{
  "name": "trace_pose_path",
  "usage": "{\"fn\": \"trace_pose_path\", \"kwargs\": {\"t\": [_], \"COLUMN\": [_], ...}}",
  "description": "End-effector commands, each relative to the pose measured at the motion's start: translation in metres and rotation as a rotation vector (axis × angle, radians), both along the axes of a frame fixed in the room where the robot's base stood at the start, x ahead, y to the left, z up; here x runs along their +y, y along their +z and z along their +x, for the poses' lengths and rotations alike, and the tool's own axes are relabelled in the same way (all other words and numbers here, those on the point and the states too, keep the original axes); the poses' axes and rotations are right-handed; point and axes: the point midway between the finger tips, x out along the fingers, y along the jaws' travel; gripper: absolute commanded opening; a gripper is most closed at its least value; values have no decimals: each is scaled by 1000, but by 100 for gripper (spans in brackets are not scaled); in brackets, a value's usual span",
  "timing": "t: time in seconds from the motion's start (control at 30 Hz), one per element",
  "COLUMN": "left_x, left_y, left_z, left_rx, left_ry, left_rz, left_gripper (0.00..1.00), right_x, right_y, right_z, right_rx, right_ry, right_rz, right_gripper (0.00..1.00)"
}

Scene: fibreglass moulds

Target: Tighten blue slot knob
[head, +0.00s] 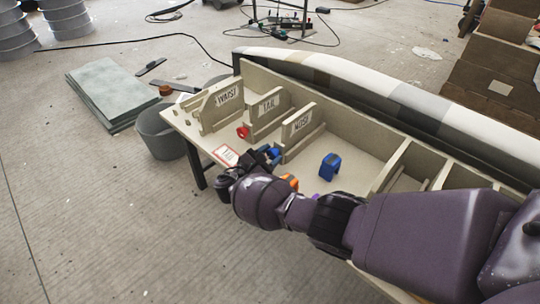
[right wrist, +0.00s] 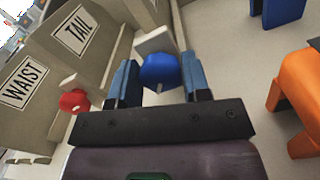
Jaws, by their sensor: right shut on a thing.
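The blue slot knob (right wrist: 160,72) shows in the right wrist view, in front of a pale block beside the panel marked TAIL. My right gripper (right wrist: 158,60) has one blue-grey finger on each side of it and is shut on it. In the head view my right gripper (head: 268,155) reaches to the front of the bench, near the lower end of the dividers. There I cannot clearly tell the knob from the blue fingers. A red knob (right wrist: 74,101) sits left of the gripper, by the WAIST panel; it also shows in the head view (head: 242,132). My left gripper is not in view.
A blue block-shaped piece (head: 330,166) stands on the bench to the right. An orange piece (right wrist: 304,90) is close on the gripper's right. The divider panels (head: 298,125) rise behind the gripper. A red-edged card (head: 225,154) lies at the bench's front edge.

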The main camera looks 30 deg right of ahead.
Motion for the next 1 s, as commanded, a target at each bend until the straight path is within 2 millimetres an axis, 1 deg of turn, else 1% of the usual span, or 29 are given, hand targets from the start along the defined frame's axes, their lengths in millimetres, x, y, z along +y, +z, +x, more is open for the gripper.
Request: {"fn": "trace_pose_path", "kwargs": {"t": [0.1,0.13,0.2,0.3,0.57,0.67,0.77,1.0], "left_x": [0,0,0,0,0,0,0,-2], "left_y": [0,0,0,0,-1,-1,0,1], "left_z": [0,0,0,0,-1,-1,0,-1], "left_rx": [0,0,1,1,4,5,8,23], "left_ry": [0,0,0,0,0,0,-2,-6], "left_rz": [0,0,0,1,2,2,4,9], "left_gripper": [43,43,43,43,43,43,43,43], "right_x": [0,0,0,0,1,5,16,57], "right_y": [0,0,0,0,0,0,1,2], "right_z": [0,0,0,0,0,-2,-5,-20], "right_rx": [1,1,1,1,1,1,0,0], "right_ry": [0,0,0,0,0,1,0,3], "right_rz": [1,1,1,0,0,0,1,2], "right_gripper": [20,45,56,69,69,69,69,69]}}
